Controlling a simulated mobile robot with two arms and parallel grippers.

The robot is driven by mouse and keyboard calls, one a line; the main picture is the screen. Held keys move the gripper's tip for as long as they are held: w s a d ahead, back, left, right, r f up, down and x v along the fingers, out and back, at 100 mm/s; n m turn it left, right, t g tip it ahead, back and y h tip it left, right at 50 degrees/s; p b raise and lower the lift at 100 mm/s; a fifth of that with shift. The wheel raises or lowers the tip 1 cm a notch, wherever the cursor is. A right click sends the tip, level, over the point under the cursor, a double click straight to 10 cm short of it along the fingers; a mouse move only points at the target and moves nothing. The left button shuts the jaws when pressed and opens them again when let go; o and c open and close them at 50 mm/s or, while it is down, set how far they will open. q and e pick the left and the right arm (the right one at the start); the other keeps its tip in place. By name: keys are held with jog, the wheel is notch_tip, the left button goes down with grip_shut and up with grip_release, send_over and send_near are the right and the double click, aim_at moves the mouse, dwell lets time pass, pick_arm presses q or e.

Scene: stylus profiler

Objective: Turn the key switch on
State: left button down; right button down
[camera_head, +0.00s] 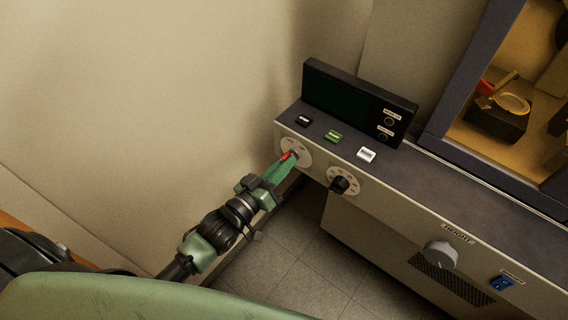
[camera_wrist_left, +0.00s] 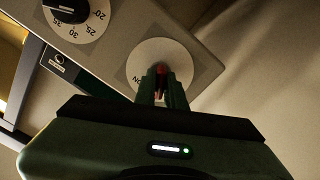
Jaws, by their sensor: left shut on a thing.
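The key switch is a red key (camera_head: 286,156) in a round white plate (camera_head: 301,147) at the left end of the machine's front panel. My left gripper (camera_head: 284,161) reaches the plate and is shut on the red key. In the left wrist view, the left gripper (camera_wrist_left: 161,88) has its green fingers on either side of the red key (camera_wrist_left: 161,70), in front of the white plate (camera_wrist_left: 145,62). An "ON" mark shows at the plate's lower left there. The fingers hide much of the key, so its exact angle is hard to tell. My right gripper is not in view.
A black dial (camera_head: 339,184) sits just right of the key plate. Black, green (camera_head: 333,136) and white buttons and a dark display (camera_head: 358,101) are on top. A grey height knob (camera_head: 440,254) and blue switch (camera_head: 502,283) are farther right. A wall stands at left.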

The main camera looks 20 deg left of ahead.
pick_arm(q)
jog(key=m+p, duration=0.4)
jog(key=m, duration=0.7)
jog(key=shift+m, duration=0.6)
dwell(0.4)
jog(key=c, duration=1.5)
grip_release()
